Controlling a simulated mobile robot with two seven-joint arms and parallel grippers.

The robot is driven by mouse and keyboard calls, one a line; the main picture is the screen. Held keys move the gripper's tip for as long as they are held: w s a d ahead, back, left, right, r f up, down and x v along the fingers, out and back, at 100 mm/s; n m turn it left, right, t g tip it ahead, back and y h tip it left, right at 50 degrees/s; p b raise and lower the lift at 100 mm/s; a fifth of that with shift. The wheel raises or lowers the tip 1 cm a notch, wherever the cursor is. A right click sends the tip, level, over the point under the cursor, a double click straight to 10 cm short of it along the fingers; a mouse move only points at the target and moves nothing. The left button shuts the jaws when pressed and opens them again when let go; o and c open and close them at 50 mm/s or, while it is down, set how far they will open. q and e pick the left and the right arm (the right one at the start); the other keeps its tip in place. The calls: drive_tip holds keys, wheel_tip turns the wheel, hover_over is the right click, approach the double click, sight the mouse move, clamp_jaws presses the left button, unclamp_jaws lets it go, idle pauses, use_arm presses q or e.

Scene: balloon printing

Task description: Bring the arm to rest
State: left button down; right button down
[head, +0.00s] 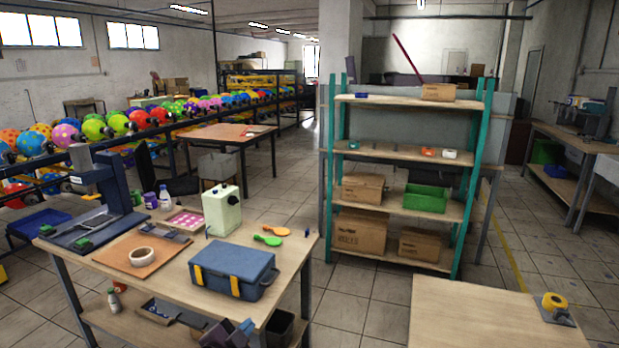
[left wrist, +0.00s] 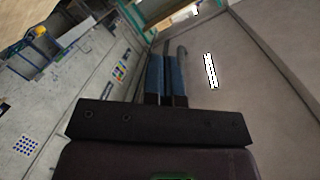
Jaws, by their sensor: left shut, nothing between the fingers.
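My left gripper (head: 228,332) shows at the bottom edge of the head view, in front of the near side of the workbench (head: 110,262). In the left wrist view its two blue fingers (left wrist: 167,72) lie side by side, shut, with nothing between them. The wrist view looks past them at the grey wall and ceiling, and no object is close to the fingertips. The rest of the left arm is out of the head view. My right gripper is in neither view.
The workbench holds a blue toolbox (head: 234,270), a pale green box (head: 222,210), a tape roll (head: 143,257) and a press (head: 102,190). A teal shelf (head: 415,154) with cartons stands behind. A second table (head: 480,315) is at right, mostly bare, with open floor between.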

use_arm(q)
drive_tip(key=s+a+f+n+g+y, duration=0.1)
drive_tip(key=s+a+f+n, duration=0.3)
drive_tip(key=s, duration=0.5)
drive_tip(key=s+a+f+n+g+y, duration=0.1)
drive_tip(key=s+a+f+n+y, duration=0.2)
drive_tip(key=s, duration=0.7)
drive_tip(key=s+a+f+n+g+y+b, duration=0.1)
drive_tip(key=s+a+f+n+y, duration=0.1)
drive_tip(key=s+a+f+n, duration=0.3)
drive_tip(key=s+a+f, duration=0.1)
drive_tip(key=s+f, duration=0.3)
drive_tip(key=s, duration=0.1)
drive_tip(key=shift+a, duration=0.3)
